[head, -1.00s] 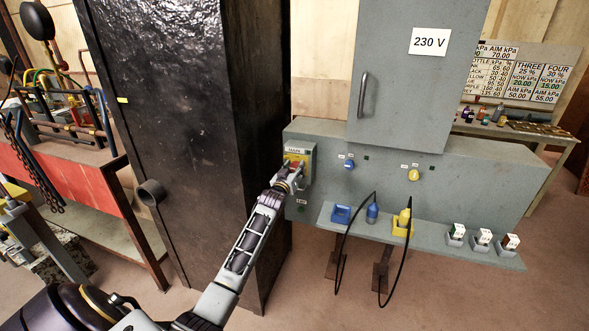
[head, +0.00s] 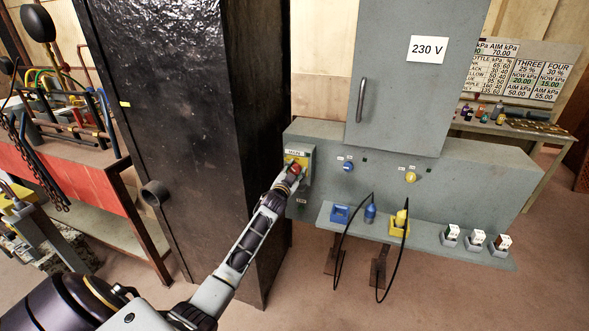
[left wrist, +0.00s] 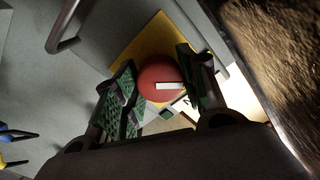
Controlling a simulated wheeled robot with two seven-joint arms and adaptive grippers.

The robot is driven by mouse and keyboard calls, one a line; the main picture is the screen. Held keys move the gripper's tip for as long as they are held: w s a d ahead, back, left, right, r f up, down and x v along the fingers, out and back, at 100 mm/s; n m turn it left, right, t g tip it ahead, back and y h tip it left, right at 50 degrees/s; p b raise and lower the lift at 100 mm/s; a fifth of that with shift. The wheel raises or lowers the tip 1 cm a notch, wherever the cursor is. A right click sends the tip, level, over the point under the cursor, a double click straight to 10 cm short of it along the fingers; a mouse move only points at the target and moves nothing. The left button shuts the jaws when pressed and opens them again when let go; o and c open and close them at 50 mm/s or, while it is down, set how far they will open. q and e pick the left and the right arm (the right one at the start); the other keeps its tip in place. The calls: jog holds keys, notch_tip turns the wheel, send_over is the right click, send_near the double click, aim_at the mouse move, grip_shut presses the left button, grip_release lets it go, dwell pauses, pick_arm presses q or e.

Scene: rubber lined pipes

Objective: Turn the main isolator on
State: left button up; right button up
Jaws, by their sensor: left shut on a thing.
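The main isolator is a red round knob (left wrist: 160,82) on a yellow plate (head: 306,158), fixed at the left end of the grey panel under a small label. In the left wrist view a white mark on the knob lies nearly level, reaching from its middle to the right. My left gripper (head: 293,172) is at the knob, and its two padded fingers stand on either side of it in the left wrist view (left wrist: 162,92). It is shut on the knob. The fingers partly hide the knob in the head view. My right gripper is not in view.
A tall black cabinet (head: 185,110) stands close left of the isolator. A grey door marked 230 V (head: 400,75) is above the panel. A shelf (head: 430,246) below carries blue and yellow connectors with black cables, and small boxes at right.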

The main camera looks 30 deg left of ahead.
pick_arm(q)
jog(key=m, duration=0.3)
jog(key=shift+m+p, duration=0.4)
jog(key=m, duration=0.3)
jog(key=shift+m, duration=1.3)
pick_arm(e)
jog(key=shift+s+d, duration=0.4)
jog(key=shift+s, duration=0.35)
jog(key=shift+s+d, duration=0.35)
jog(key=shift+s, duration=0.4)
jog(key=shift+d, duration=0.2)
pick_arm(q)
jog(key=o, duration=1)
jog(key=shift+o, duration=0.2)
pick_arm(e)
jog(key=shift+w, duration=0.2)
pick_arm(q)
jog(key=shift+s, duration=0.15)
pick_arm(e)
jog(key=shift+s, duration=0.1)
